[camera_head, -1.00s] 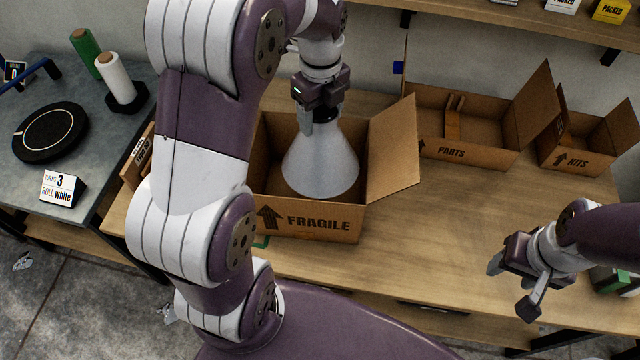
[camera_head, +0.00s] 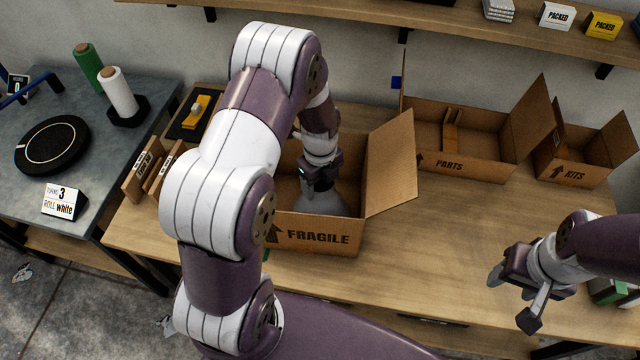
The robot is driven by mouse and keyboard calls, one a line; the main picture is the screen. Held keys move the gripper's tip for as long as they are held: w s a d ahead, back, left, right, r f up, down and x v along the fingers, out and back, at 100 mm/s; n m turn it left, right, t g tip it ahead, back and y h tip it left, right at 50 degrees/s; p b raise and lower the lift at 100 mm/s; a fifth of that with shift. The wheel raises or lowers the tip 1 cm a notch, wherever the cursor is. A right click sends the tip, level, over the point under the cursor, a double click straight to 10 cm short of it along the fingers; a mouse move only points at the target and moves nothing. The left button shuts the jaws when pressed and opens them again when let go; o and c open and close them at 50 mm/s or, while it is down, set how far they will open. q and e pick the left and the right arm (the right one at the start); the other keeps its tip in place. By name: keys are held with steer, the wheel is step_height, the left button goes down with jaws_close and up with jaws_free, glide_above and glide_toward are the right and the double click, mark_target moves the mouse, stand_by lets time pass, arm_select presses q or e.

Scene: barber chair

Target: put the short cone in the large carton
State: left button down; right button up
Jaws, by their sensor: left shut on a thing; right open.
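The short cone (camera_head: 324,204) is pale grey and sits low inside the open carton marked FRAGILE (camera_head: 338,240). Its lower part is hidden by the carton's front wall, so I cannot tell whether it touches the bottom. My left gripper (camera_head: 318,188) is inside the carton, pointing down and shut on the cone's top. My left arm hides the carton's left side. My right gripper (camera_head: 510,303) is open and empty over the table's front right, apart from the cartons.
A PARTS carton (camera_head: 462,166) and a smaller KITS carton (camera_head: 572,168) stand at the back right. The FRAGILE carton's right flap (camera_head: 392,160) stands up. A tape dispenser (camera_head: 196,112) lies at the back left. The table (camera_head: 440,220) is clear in the middle right.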

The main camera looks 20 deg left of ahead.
arm_select(q)
steer(key=shift+f, duration=0.9)
steer(key=shift+c, duration=1)
jaws_free()
steer(key=shift+n, duration=0.4)
step_height(320, 180, up, 12)
steer(key=shift+s+d+r+b, duration=0.1)
steer(key=shift+s+r+b, duration=0.05)
steer(key=shift+b, duration=0.55)
steer(key=s+d+r+n, duration=0.1)
steer(key=s+d+n, duration=0.1)
steer(key=s+n, duration=0.4)
steer(key=s+d+r+n+t, duration=0.1)
steer(key=s+n, duration=0.5)
steer(key=n, duration=1)
steer(key=shift+s+d, duration=0.2)
steer(key=shift+d, duration=0.55)
